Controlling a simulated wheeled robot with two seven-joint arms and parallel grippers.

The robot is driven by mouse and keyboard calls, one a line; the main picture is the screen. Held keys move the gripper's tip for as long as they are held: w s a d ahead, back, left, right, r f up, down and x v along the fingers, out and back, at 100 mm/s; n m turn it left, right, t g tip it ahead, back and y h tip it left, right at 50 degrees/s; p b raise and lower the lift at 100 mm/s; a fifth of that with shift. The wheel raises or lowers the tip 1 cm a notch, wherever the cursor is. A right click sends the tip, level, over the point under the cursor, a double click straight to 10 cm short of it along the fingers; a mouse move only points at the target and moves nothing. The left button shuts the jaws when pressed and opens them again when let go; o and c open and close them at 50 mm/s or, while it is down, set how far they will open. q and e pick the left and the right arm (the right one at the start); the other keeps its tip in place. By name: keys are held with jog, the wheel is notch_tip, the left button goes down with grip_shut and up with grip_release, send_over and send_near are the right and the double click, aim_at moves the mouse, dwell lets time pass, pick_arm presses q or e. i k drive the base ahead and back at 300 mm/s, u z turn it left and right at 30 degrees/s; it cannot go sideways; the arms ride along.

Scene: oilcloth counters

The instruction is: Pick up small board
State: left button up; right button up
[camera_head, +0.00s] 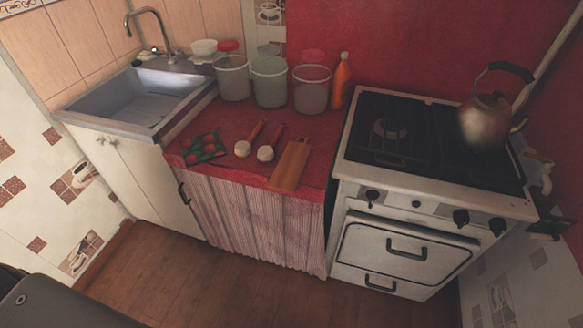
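A small wooden board (290,167) lies flat on the red oilcloth counter (228,120). It is near the counter's front right corner, close to the stove, with its narrow handle pointing to the back. Nothing covers it. Neither of my grippers shows in the head view, so their state is hidden.
Two wooden-handled utensils (253,140) and a dark patterned cloth with red spots (203,148) lie left of the board. Several buckets (270,82) and an orange bottle (341,82) stand behind. A stove (420,190) with a kettle (486,118) is right; a sink (150,100) is left. The floor (200,280) is clear.

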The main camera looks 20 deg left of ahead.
aim_at(286, 177)
jog(key=k, duration=1.25)
jog(key=z, duration=0.4)
jog(key=i, duration=0.55)
jog(key=z, duration=0.6)
jog(key=i, duration=0.9)
jog(key=u, duration=0.7)
jog(key=i, duration=0.95)
jog(key=u, duration=0.95)
